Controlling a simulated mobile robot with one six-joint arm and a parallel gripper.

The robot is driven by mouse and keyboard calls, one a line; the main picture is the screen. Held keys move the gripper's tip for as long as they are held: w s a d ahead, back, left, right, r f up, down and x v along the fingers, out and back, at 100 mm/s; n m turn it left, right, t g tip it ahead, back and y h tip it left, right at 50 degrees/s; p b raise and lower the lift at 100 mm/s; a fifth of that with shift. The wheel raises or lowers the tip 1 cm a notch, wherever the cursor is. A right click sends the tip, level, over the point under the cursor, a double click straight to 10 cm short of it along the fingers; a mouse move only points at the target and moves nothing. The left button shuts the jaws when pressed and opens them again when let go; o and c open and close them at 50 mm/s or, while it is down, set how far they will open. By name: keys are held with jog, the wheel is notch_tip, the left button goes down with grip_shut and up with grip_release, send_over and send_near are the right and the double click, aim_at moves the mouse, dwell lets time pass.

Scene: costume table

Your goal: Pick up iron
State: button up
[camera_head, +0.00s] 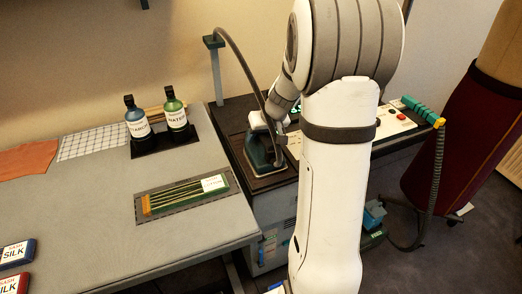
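The iron (262,156) is dark green and sits on a dark rest plate (273,182) on top of a grey cabinet, right of the table. A grey hose rises behind it and arcs to a post. My gripper (268,132) is at the top of the iron, by its handle. The fingers are small and partly hidden by my arm, so I cannot tell whether they are open or closed on the handle. My white arm covers the area right of the iron.
A green tray with rods (186,195) lies near the table's right edge. Silk boxes (17,253) lie at left. A control panel (396,121) and a green handle with hose (422,110) are at right.

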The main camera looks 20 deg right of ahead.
jog(key=shift+c, duration=0.6)
grip_shut()
jog(key=shift+w+r, duration=0.1)
jog(key=shift+r, duration=0.05)
dwell(0.6)
